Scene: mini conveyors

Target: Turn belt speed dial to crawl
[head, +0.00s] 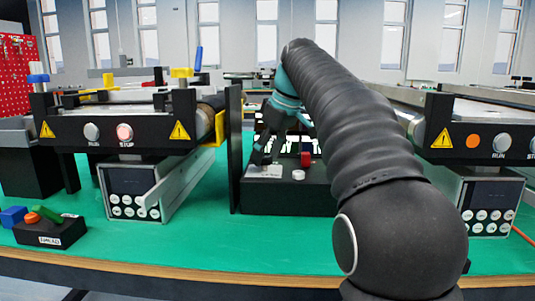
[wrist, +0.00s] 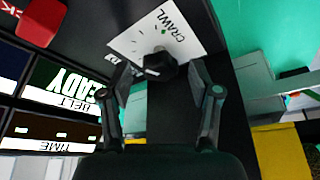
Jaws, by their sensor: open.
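The belt speed dial (wrist: 159,65) is a black knob on a white plate (wrist: 150,42) marked CRAWL, with small green marks. My gripper (wrist: 158,76) is open in the wrist view, with one finger on each side of the knob. I cannot tell whether either finger touches it. In the head view my gripper (head: 264,152) points down over the plate (head: 264,171) on the black control box (head: 290,200). The knob is hard to make out there among the dark fingers. Which mark the knob points to is not clear.
A red switch (head: 306,158) and a white button (head: 298,175) stand right of the plate. A dark upright panel (head: 235,150) is close on its left. A display reading READY (wrist: 70,85) is beside my gripper. Conveyors stand left (head: 125,133) and right (head: 480,138).

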